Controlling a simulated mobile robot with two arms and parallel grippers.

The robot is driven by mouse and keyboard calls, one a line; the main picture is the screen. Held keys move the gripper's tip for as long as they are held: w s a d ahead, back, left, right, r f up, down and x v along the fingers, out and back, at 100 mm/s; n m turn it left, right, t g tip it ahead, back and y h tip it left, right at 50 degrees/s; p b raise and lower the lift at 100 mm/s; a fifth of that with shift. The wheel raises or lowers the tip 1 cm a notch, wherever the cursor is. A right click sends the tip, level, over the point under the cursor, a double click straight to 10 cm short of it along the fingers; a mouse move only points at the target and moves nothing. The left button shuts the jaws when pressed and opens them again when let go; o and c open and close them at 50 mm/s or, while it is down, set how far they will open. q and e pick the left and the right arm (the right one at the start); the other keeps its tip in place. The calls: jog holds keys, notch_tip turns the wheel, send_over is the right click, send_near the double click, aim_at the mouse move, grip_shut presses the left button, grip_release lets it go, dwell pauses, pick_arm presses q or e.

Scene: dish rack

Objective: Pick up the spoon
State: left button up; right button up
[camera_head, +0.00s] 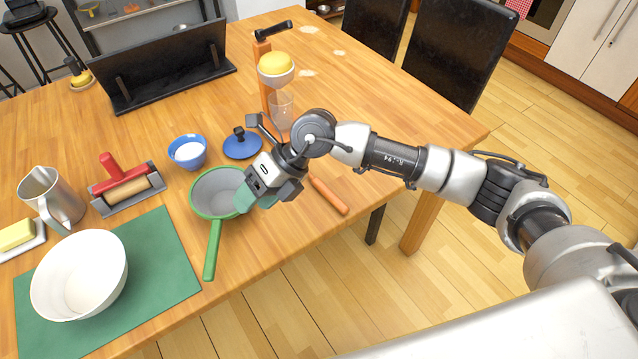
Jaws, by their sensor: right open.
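No whole spoon shows clearly. An orange-brown rod (329,195), possibly the spoon's handle, lies on the table near its front edge; its far end is hidden behind my right gripper and arm. My right gripper (257,198) is open and points down over the right side of a green-rimmed strainer or pan (205,200). Teal parts show at its fingertips; I cannot tell if they touch anything. The rod is to the right of the gripper. My left gripper is out of view.
A blue lid (241,146), a blue bowl (188,165) and a glass (281,104) stand close behind. A white bowl (54,290) is on a green mat (165,265). A metal jug (48,178) stands left. The table's right end is mostly clear.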

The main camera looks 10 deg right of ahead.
jog(key=w+d+f+h, duration=0.1)
jog(key=w+d+h, duration=0.25)
jog(key=d, duration=0.25)
jog(key=m+t+h, duration=0.1)
jog(key=t+h, duration=0.1)
jog(key=h, duration=0.3)
send_over(328, 191)
jog(key=f, duration=0.4)
jog(key=shift+w+a, duration=0.1)
jog(key=shift+a, duration=0.1)
jog(key=shift+d+f+p, duration=0.2)
jog(key=shift+f+p, duration=0.35)
jog(key=shift+f, duration=2.55)
jog(key=shift+c, duration=0.4)
grip_shut()
